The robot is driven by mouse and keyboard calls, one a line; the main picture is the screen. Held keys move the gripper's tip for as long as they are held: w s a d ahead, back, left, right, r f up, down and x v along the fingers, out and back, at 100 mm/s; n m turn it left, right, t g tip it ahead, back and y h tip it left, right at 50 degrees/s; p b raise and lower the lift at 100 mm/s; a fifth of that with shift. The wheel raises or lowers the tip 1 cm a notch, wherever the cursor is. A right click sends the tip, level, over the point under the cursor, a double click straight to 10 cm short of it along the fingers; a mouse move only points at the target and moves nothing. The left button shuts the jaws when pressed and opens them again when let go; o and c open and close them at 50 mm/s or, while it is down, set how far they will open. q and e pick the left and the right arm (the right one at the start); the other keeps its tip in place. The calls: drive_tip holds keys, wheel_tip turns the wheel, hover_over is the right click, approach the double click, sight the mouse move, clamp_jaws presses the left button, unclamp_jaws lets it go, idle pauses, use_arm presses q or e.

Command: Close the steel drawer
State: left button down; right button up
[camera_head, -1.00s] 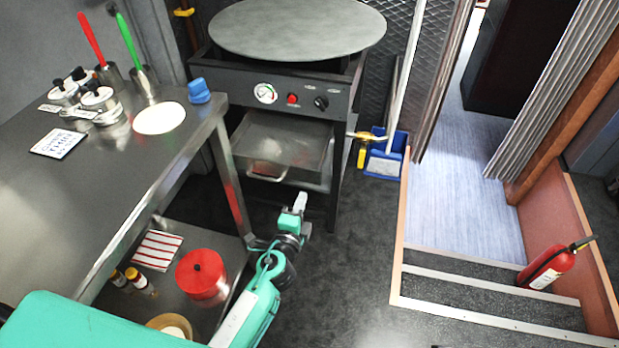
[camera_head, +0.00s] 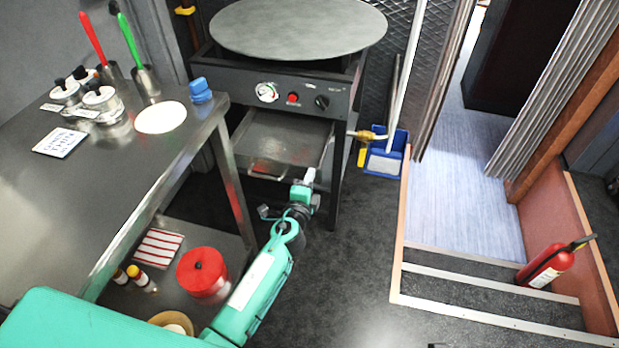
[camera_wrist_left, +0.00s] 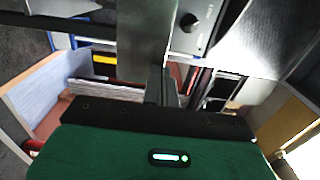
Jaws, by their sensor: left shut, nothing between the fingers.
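The steel drawer (camera_head: 283,143) sits under the control panel of the black griddle stand, pulled out toward me. Its inside shows from above. In the left wrist view the closed fingers (camera_wrist_left: 162,85) point up at dark and steel surfaces, with a black knob (camera_wrist_left: 188,21) close by. My right gripper is not in view.
A steel table (camera_head: 90,190) stands at the left, with a red pot (camera_head: 202,272) on its lower shelf. A blue dustpan (camera_head: 385,155) stands right of the stand. A fire extinguisher (camera_head: 550,265) is at the right. The floor between is clear.

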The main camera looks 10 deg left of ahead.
use_arm(q)
drive_tip(key=b, duration=0.3)
approach(324, 145)
drive_tip(key=r, duration=0.4)
drive_tip(key=shift+w+d, duration=0.1)
drive_tip(key=shift+w, duration=0.25)
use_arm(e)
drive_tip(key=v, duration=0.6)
use_arm(q)
drive_tip(key=w+b, duration=0.4)
drive_tip(key=w, duration=0.3)
drive_tip(key=shift+w+d, duration=0.1)
drive_tip(key=shift+w+b, duration=0.3)
drive_tip(key=shift+w, duration=0.25)
drive_tip(key=shift+w+r, duration=0.15)
drive_tip(key=shift+w, duration=0.25)
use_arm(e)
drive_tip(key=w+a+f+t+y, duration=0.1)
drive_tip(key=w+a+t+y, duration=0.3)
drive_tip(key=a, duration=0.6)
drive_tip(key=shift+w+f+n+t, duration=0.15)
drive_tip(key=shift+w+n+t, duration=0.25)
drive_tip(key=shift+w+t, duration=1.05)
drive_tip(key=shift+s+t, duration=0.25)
